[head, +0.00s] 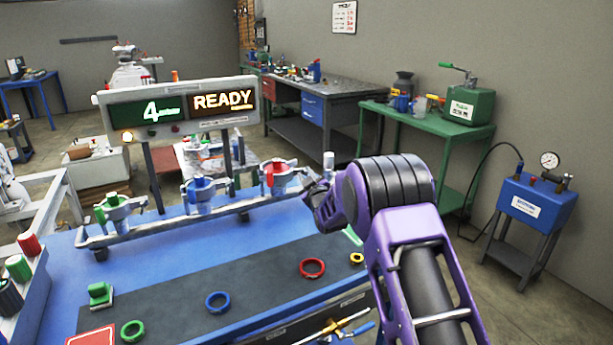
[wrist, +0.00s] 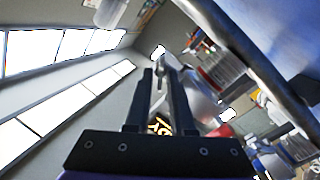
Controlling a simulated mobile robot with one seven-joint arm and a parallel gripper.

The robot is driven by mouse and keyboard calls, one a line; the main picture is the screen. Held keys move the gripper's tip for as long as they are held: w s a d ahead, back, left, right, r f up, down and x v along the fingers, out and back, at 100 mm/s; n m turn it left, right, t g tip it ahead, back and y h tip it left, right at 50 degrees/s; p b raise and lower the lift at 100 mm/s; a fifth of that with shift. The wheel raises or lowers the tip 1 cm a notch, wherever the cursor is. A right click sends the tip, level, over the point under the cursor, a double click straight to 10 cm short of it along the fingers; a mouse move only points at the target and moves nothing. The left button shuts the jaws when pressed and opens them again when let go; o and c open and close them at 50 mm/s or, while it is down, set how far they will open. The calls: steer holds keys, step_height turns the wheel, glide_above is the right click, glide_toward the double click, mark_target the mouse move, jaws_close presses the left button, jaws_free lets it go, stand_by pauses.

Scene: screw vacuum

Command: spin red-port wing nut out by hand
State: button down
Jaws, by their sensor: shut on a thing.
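The red port (head: 276,174) is at the right end of the manifold rail on the blue table. Green and blue ports stand farther left on the same rail. My gripper (head: 311,188) is at the right side of the red port, with my purple arm reaching in from the right. In the wrist view my gripper (wrist: 161,75) has its two dark fingers close together around a pale metal piece, which looks like the red-port wing nut (wrist: 165,62). My gripper hides most of the nut in the head view, and its threads cannot be made out.
A sign (head: 180,103) reading "4" and "READY" stands behind the rail. On the dark mat lie a red ring (head: 312,268), a blue ring (head: 217,301), a green ring (head: 132,331) and a yellow ring (head: 356,258). The mat between the rings is bare.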

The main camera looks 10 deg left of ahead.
steer(key=n, duration=1.2)
steer(key=shift+a+f, duration=0.15)
steer(key=shift+f, duration=0.05)
stand_by(0.5)
steer(key=c, duration=1)
jaws_free()
steer(key=shift+s, duration=0.1)
steer(key=v, duration=1.7)
steer(key=shift+s, duration=0.15)
